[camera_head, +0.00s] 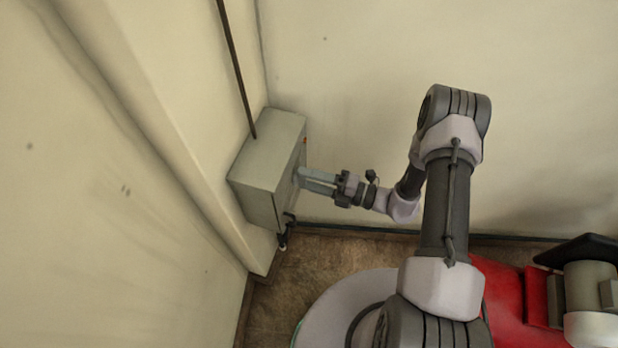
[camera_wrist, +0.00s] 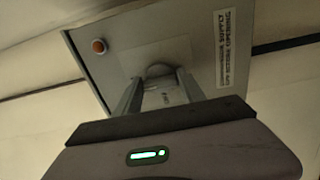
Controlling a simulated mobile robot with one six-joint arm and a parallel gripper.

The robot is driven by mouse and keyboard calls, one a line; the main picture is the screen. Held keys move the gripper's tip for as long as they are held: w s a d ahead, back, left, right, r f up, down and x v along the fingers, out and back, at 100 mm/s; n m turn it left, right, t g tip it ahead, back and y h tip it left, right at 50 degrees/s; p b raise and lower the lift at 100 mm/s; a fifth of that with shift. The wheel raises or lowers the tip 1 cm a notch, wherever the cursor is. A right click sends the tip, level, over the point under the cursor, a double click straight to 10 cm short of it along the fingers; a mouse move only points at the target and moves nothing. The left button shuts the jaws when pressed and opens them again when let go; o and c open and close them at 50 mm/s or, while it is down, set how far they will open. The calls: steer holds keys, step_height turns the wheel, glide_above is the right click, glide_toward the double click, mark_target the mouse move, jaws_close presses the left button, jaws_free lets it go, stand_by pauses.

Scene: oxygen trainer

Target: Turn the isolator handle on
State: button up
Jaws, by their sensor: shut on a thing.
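The isolator is a grey box (camera_head: 258,165) on the wall near the corner. Its front panel fills the top of the wrist view (camera_wrist: 205,35). A rounded grey handle (camera_wrist: 158,70) is at the panel's middle; most of it is hidden by my fingers and its angle is hard to tell. My gripper (camera_head: 304,180) reaches the box front from the right. In the wrist view my gripper (camera_wrist: 160,78) has one finger on each side of the handle, shut on it.
An orange round lamp or button (camera_wrist: 99,46) and a printed warning label (camera_wrist: 224,48) flank the handle. A dark conduit (camera_head: 237,70) runs up from the box. Dark fittings (camera_head: 286,230) hang at its lower edge. Walls stand close to the box.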

steer(key=o, duration=1.4)
steer(key=shift+c, duration=0.2)
steer(key=p+v, duration=0.2)
steer(key=v, duration=1.5)
steer(key=shift+d, duration=0.2)
